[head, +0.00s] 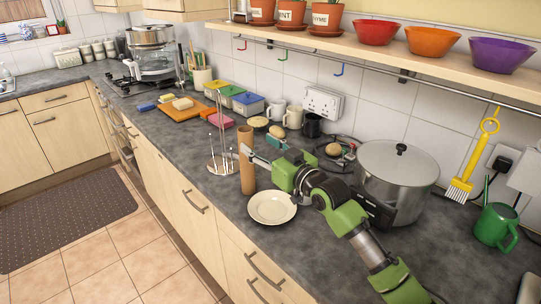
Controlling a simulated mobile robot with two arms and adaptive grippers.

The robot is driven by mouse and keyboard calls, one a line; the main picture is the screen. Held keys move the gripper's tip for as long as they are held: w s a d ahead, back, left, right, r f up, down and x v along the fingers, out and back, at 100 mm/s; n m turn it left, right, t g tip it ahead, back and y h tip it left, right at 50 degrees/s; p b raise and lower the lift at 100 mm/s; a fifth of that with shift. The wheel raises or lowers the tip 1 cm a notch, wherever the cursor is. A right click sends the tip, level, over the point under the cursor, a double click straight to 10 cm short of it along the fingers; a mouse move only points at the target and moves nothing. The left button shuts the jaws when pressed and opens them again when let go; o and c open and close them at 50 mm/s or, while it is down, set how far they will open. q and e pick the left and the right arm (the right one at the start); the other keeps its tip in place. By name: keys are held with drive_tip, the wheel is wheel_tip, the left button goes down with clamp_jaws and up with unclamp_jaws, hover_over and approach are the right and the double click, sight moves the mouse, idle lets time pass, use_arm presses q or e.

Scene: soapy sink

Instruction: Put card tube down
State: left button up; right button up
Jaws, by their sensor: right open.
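The card tube (247,174) is a tall brown cylinder standing upright on the dark grey worktop (320,255), near its front edge. I cannot tell whether a finger touches the tube. My left gripper is not in view.
A wire mug tree (222,163) stands close left of the tube. Behind are mugs (293,117), a pink block (220,121) and lidded tubs (248,104). A shelf (380,58) overhangs the back.

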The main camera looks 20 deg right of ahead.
drive_tip(key=v, duration=0.4)
drive_tip(key=shift+s+d+b, duration=0.1)
drive_tip(key=shift+s+b, duration=0.2)
drive_tip(key=shift+s, duration=0.05)
drive_tip(key=shift+f, duration=0.1)
